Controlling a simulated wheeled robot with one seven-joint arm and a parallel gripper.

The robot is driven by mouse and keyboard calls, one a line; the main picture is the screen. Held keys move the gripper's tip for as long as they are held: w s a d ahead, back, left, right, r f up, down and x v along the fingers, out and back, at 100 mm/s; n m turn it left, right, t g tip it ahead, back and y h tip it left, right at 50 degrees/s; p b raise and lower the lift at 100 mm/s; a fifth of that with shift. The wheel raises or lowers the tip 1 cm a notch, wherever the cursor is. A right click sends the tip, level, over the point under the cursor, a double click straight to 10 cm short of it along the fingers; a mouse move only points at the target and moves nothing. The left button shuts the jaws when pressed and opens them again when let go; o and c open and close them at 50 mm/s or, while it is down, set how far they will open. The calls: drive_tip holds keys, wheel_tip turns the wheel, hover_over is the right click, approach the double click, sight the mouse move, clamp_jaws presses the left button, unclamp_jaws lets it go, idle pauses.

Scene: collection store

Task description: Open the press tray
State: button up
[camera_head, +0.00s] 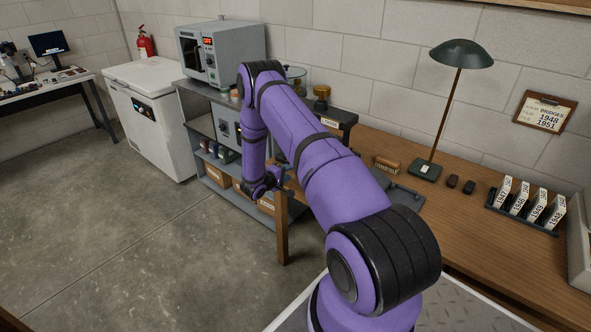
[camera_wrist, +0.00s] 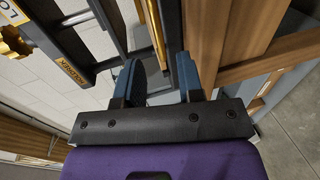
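The press (camera_head: 340,118) is a dark frame with a brass knob and a white label. It stands by the wall at the left end of the wooden bench, partly hidden by my purple arm. In the wrist view, its dark bars (camera_wrist: 107,25) and brass knob (camera_wrist: 14,42) fill the upper left. I cannot clearly make out the tray. My gripper (camera_head: 284,188) is low, near the bench's left end. In the wrist view its two blue fingers (camera_wrist: 160,68) stand apart. A dark bar with a brass-coloured strip (camera_wrist: 153,30) lies beyond the gap; I cannot tell whether they touch.
A grey shelf unit (camera_head: 200,125) with an oven (camera_head: 222,52) on top stands left of the bench. A green lamp (camera_head: 461,54), a wooden block (camera_head: 386,163) and a rack of numbered cards (camera_head: 522,210) are on the bench (camera_head: 470,245). The floor at left is clear.

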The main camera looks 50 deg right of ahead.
drive_tip(key=shift+x, duration=3.15)
clamp_jaws()
